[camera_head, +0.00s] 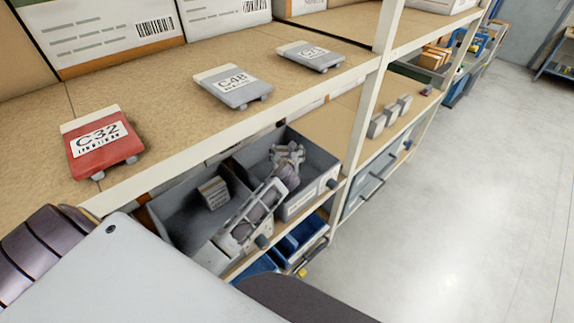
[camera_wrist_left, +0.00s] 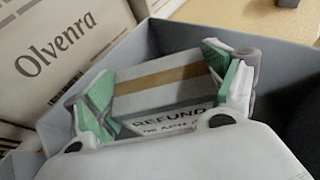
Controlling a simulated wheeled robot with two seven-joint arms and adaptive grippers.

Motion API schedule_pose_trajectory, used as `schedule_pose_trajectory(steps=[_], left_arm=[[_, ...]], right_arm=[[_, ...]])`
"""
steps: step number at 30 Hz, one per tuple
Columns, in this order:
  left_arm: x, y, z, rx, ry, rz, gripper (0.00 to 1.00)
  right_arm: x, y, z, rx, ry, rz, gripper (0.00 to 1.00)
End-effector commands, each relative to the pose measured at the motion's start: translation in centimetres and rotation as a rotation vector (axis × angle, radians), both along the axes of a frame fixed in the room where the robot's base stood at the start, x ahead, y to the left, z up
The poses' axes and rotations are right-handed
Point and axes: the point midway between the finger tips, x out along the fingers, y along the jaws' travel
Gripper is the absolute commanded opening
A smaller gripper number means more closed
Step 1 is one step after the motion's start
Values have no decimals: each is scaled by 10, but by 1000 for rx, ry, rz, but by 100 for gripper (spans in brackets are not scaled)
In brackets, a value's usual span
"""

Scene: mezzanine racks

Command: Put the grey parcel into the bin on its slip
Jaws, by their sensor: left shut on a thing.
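The grey parcel (camera_wrist_left: 170,82) shows in the left wrist view, with a brown tape band and a white label reading "REFUND DEPT", partly hidden. My left gripper (camera_wrist_left: 165,88) is shut on it, a green-padded finger on each side. Grey bin walls (camera_wrist_left: 75,104) surround it behind and at the side; I cannot tell whether the parcel touches the bin. In the head view my left gripper (camera_head: 288,153) is over the right-hand grey bin (camera_head: 318,180) under the shelf; the parcel cannot be made out there. My right gripper is not in view.
The left-hand grey bin (camera_head: 165,213) holds a small striped box (camera_head: 213,192). The upper shelf board (camera_head: 170,110) overhangs the bins, carrying a red C32 tag (camera_head: 100,143) and grey tags. Blue bins (camera_head: 303,238) sit below. A white carton (camera_wrist_left: 62,45) stands beside the bin. Floor at right is clear.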

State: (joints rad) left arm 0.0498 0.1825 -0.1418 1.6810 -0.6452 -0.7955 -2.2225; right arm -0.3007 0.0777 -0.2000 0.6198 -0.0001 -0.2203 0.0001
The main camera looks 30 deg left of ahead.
Motion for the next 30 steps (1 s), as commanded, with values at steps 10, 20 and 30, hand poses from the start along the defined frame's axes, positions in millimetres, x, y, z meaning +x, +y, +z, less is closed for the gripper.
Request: schedule_pose_trajectory(steps=[10, 20, 30], left_arm=[[1, 0, -22, 0, -3, -1, 47], [0, 0, -27, 0, -1, 0, 47], [0, 0, -59, -1, 0, 0, 47]], right_arm=[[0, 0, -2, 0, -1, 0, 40], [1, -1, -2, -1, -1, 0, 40], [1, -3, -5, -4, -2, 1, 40]])
